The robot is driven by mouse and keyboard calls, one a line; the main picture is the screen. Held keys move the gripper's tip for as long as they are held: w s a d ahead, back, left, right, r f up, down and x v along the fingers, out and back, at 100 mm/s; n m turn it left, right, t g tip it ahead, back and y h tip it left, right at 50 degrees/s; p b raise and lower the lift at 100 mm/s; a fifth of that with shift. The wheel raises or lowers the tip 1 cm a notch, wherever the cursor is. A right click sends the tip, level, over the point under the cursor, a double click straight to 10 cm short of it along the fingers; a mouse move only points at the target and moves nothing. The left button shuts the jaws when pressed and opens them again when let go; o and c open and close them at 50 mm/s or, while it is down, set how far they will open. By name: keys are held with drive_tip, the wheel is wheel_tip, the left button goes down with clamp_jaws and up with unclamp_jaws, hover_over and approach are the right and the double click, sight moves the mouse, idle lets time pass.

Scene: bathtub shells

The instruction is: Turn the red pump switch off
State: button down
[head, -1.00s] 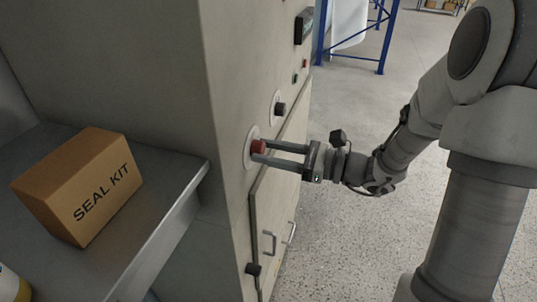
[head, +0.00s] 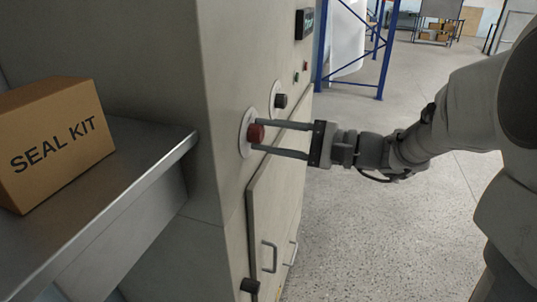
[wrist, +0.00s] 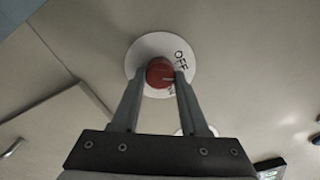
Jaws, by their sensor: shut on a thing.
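The red pump switch (head: 257,132) is a round knob on a white disc on the side of the grey cabinet. In the wrist view the red knob (wrist: 158,70) carries a pale mark pointing right, between the word OFF at its upper right and a partly hidden label just below it. My gripper (head: 263,137) reaches in from the right and is shut on the knob, one finger on each side. In the wrist view my gripper (wrist: 160,79) comes from below, and its right finger covers part of the disc.
A black knob (head: 281,101) sits on its own disc just beyond. A cabinet door with a handle (head: 269,257) is below. A SEAL KIT box (head: 55,140) stands on the metal shelf (head: 150,147) at left. Open floor lies right, with a blue rack (head: 385,60) behind.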

drive_tip(key=n+b, duration=0.2)
drive_tip(key=b, duration=0.1)
drive_tip(key=n+b, duration=0.2)
drive_tip(key=b, duration=0.1)
drive_tip(key=shift+f, duration=0.3)
drive_tip(key=shift+r+n+b, duration=0.2)
drive_tip(key=shift+n+b, duration=0.7)
drive_tip(key=shift+b, duration=0.25)
drive_tip(key=shift+r, duration=0.15)
drive_tip(key=shift+c, duration=2.1)
unclamp_jaws()
drive_tip(key=shift+d, duration=0.1)
drive_tip(key=p+v, duration=0.1)
drive_tip(key=v, duration=1.6)
drive_tip(key=shift+d+p, duration=0.15)
drive_tip(key=shift+p, duration=0.25)
drive_tip(key=shift+s, duration=0.1)
